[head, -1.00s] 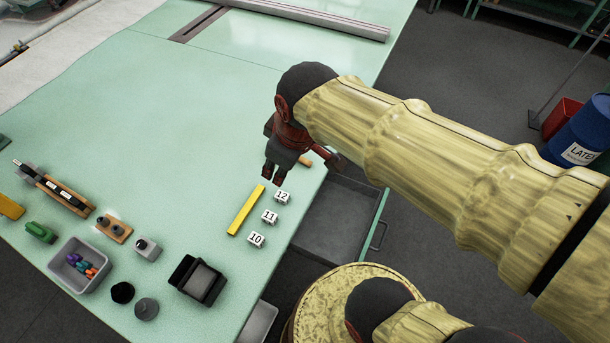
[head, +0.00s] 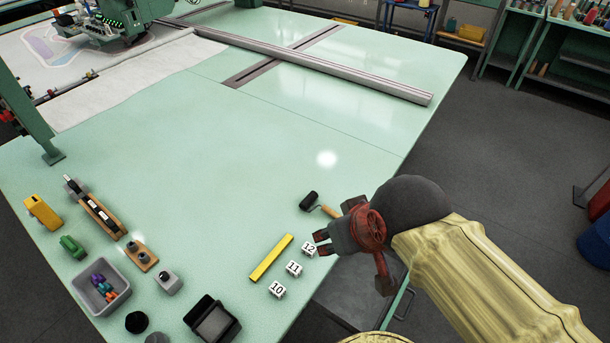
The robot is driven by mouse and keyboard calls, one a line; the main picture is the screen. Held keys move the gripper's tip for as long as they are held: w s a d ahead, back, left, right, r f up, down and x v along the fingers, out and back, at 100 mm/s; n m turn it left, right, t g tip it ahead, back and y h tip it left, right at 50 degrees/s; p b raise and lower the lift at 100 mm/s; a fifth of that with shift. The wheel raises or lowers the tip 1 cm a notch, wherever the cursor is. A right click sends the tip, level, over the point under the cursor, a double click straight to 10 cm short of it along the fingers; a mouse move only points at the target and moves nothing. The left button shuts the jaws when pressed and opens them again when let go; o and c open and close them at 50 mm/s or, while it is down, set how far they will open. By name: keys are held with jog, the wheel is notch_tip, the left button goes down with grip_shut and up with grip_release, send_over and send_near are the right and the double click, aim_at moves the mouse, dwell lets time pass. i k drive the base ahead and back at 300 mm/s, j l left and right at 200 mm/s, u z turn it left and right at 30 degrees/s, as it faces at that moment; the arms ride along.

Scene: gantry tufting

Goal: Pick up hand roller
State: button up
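The hand roller (head: 309,201) lies on the pale green table near its right edge. It has a black roller head and a short wooden handle that points to the lower right. My gripper (head: 321,243) is just below and to the right of it in the picture, beside the handle's end. Its two dark fingertips point left and stand apart with nothing between them. Whether the gripper touches the handle cannot be told.
Number blocks 10, 11 and 12 (head: 294,268) and a yellow bar (head: 271,258) lie close below the gripper. A black tray (head: 212,321), a grey bin (head: 101,289) and small tools are at the lower left. The table's middle is clear.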

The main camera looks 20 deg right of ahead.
aim_at(313, 196)
jog(key=k+l+u, duration=0.2)
jog(key=l+u, duration=0.3)
jog(key=l, duration=0.15)
jog(key=k+l+u, duration=0.1)
jog(key=l+u, duration=0.2)
jog(key=l, duration=0.15)
jog(key=k+l+u, duration=0.1)
jog(key=l+u, duration=0.15)
jog(key=l, duration=0.15)
